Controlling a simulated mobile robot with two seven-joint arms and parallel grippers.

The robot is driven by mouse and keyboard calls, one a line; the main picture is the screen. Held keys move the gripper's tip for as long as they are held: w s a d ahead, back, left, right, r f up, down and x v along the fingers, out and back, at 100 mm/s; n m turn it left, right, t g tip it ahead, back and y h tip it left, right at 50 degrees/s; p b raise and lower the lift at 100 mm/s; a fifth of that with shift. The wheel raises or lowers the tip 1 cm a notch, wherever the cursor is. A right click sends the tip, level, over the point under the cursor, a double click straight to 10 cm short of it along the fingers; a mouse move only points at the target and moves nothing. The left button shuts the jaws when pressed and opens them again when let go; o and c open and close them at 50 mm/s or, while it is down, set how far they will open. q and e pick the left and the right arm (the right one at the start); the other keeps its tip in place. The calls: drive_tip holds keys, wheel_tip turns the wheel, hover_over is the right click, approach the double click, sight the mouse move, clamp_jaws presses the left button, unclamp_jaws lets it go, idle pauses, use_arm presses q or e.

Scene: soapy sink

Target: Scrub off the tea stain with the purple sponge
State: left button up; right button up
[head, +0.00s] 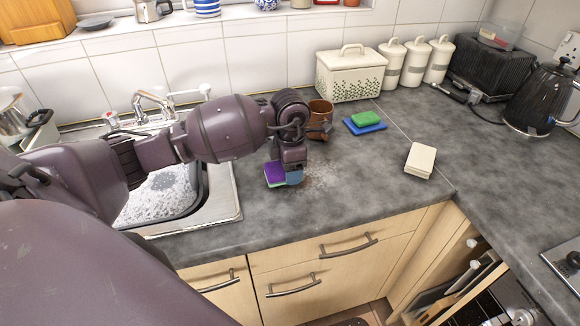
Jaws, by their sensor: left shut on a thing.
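The purple sponge (274,172) is at the worktop's surface just right of the sink, with a thin green layer at its lower edge. My left gripper (288,175) points down and is shut on the sponge, hiding part of it. A blue-grey patch shows at the gripper's tip; I cannot tell what it belongs to. The tea stain (321,177) is a faint brownish speckled patch on the grey worktop, just right of the sponge. I cannot tell whether the sponge touches the worktop. My right gripper is not in view.
The soapy sink (229,205) lies to the left, partly behind my arm. A brown mug (321,112) stands close behind the gripper. Green (366,118) and blue (372,128) sponges and a cream block (420,160) lie to the right. The worktop (350,205) is clear in front.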

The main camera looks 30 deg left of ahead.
use_arm(q)
drive_tip(key=shift+f, duration=0.2)
drive_tip(key=shift+f+b, duration=0.35)
drive_tip(key=shift+f, duration=0.05)
drive_tip(key=shift+f, duration=0.2)
drive_tip(key=shift+f, duration=0.25)
drive_tip(key=shift+w+d+b, duration=0.55)
drive_tip(key=shift+w+b, duration=0.05)
drive_tip(key=shift+w, duration=0.05)
drive_tip(key=shift+w+d+r, duration=0.1)
drive_tip(key=shift+w+d, duration=0.55)
drive_tip(key=shift+w, duration=0.05)
